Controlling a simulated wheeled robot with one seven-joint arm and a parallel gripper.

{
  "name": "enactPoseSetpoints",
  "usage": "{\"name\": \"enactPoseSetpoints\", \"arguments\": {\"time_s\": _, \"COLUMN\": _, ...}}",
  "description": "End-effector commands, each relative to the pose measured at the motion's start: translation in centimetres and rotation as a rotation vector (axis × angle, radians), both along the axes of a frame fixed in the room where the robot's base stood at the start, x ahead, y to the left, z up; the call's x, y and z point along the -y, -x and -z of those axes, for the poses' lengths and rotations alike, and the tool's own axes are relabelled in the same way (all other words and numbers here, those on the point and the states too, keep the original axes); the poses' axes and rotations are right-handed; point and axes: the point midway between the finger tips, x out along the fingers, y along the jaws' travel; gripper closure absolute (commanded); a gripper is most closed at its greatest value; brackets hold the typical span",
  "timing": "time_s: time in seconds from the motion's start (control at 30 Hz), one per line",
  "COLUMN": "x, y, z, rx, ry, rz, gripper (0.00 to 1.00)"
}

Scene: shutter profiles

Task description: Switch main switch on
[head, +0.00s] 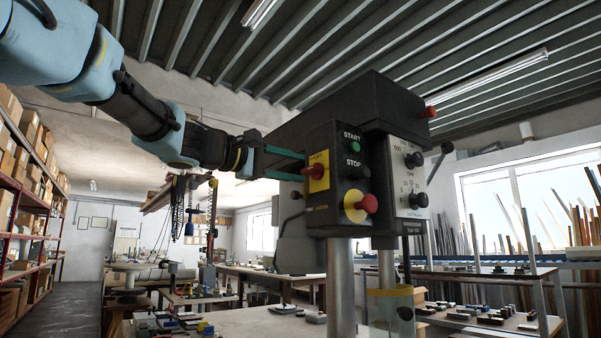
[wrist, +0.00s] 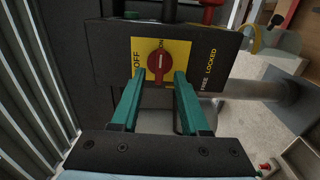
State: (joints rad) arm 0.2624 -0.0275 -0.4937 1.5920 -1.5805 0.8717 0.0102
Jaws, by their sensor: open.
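The main switch is a red rotary knob (wrist: 158,63) on a yellow plate (wrist: 178,46) marked OFF, on the dark control box. In the head view the red knob (head: 317,171) sits on its yellow plate at the left of the box face. My gripper (wrist: 157,78) is open, its two green fingers reaching toward the knob, one on each side. In the head view my gripper (head: 304,165) points right at the switch. I cannot tell whether the fingers touch the knob.
The drill press control box (head: 338,205) also carries a green START button (head: 355,147), a black STOP button (head: 354,169) and a red emergency stop (head: 369,203) on a yellow ring. A metal column (head: 341,285) stands below. Work tables with small parts lie behind.

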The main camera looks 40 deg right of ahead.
Motion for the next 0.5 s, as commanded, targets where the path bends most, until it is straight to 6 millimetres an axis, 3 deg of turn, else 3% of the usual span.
{"name": "enactPoseSetpoints", "arguments": {"time_s": 0.3, "x": -6.2, "y": -0.3, "z": 0.3, "rx": 0.003, "ry": 0.001, "rz": -0.003, "gripper": 0.55}}
{"name": "enactPoseSetpoints", "arguments": {"time_s": 0.5, "x": -8.1, "y": -0.4, "z": 0.1, "rx": 0.001, "ry": 0.001, "rz": -0.001, "gripper": 0.55}}
